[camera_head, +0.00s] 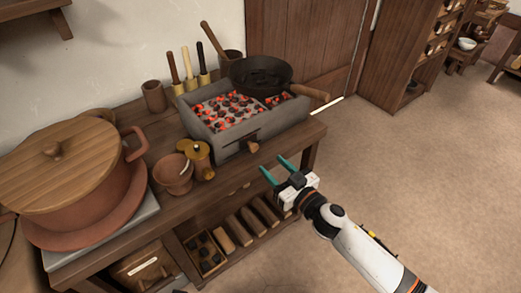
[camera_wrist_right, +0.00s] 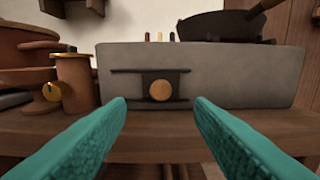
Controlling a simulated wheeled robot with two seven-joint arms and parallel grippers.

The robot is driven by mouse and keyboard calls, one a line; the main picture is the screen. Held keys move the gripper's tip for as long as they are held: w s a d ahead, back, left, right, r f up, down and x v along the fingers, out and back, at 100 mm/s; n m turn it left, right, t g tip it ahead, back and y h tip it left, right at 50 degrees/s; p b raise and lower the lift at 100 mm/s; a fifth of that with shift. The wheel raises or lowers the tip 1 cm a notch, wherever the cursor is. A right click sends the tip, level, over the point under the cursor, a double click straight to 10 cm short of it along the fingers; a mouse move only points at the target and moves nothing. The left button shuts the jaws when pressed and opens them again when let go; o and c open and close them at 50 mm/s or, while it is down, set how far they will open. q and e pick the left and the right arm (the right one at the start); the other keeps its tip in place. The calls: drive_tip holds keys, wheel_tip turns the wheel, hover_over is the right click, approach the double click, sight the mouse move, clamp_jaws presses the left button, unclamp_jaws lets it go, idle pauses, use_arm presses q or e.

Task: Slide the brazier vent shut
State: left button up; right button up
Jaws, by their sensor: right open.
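The brazier (camera_head: 285,118) is a grey box of glowing coals on the wooden table, and its front also fills the middle of the right wrist view (camera_wrist_right: 225,75). On its front is the vent, a dark sliding plate (camera_wrist_right: 148,92) between two dark rails, with a round wooden knob (camera_wrist_right: 161,91). The knob (camera_head: 253,147) also shows in the head view. My right gripper (camera_head: 274,170) is open and empty, in front of the brazier and apart from the knob. In the right wrist view its teal fingers (camera_wrist_right: 160,108) lie either side of the knob and below it. My left gripper is not in view.
A black pan (camera_head: 262,73) sits on the brazier, its wooden handle sticking out right. A brass-lidded pot (camera_head: 200,160) and clay cup (camera_head: 173,174) stand just left of the vent. A large lidded pot (camera_head: 65,180) fills the table's left. The floor at right is clear.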

sight(256, 148)
drive_tip(key=x, duration=0.6)
drive_tip(key=shift+w+b, duration=0.1)
drive_tip(key=shift+b, duration=0.25)
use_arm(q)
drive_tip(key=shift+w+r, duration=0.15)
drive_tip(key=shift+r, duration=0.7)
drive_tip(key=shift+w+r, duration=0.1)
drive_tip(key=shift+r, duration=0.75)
use_arm(e)
drive_tip(key=shift+w+a, duration=0.4)
drive_tip(key=shift+w, duration=0.1)
clamp_jaws()
